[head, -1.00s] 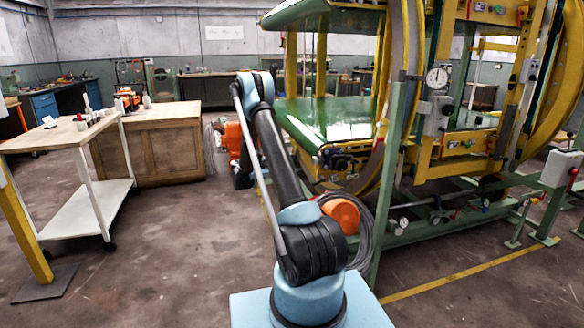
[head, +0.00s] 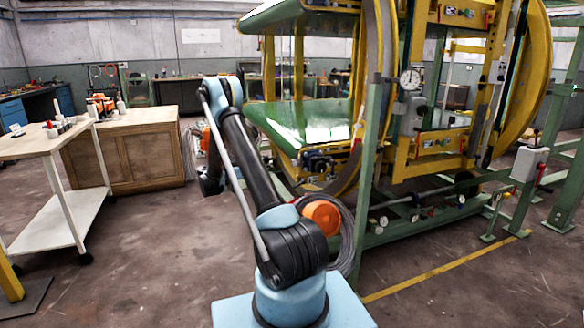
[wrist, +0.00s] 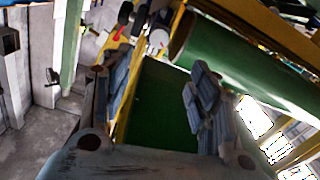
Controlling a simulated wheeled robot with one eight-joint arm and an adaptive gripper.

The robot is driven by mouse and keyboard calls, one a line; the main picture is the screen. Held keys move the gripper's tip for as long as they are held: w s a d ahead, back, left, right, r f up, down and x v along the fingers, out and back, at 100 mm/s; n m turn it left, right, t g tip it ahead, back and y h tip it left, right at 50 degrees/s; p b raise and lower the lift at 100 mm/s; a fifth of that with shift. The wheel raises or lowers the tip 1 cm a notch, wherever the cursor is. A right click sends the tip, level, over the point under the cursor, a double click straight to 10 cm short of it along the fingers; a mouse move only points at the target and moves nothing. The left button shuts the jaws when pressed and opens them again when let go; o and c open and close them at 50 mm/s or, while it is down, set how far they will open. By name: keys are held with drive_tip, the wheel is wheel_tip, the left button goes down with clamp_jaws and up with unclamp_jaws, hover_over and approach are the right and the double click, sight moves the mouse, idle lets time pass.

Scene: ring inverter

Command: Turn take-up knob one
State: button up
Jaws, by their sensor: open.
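The ring inverter (head: 373,130) is a yellow and green machine with large curved rings, right of centre in the head view. Small round dials or knobs (head: 383,221) sit along its low green rail, and small fittings (head: 318,162) sit under its green bed. I cannot tell which of these is take-up knob one. In the head view my gripper end hangs left of the machine, partly behind my arm. In the wrist view my gripper (wrist: 160,78) is open and empty, its two fingers apart in front of a green panel (wrist: 160,105). No knob is between the fingers.
A wooden cabinet (head: 128,160) and a white-shelved trolley (head: 62,212) stand at the left. An orange drum (head: 322,216) and coiled cable (head: 345,240) lie by the machine's foot. A green post (head: 368,190) rises in front of the machine.

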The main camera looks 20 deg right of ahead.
sight(292, 164)
drive_tip(key=d, duration=1.7)
drive_tip(key=shift+w+d, duration=0.15)
drive_tip(key=shift+w, duration=0.15)
drive_tip(key=shift+c, duration=0.6)
drive_tip(key=c, duration=1)
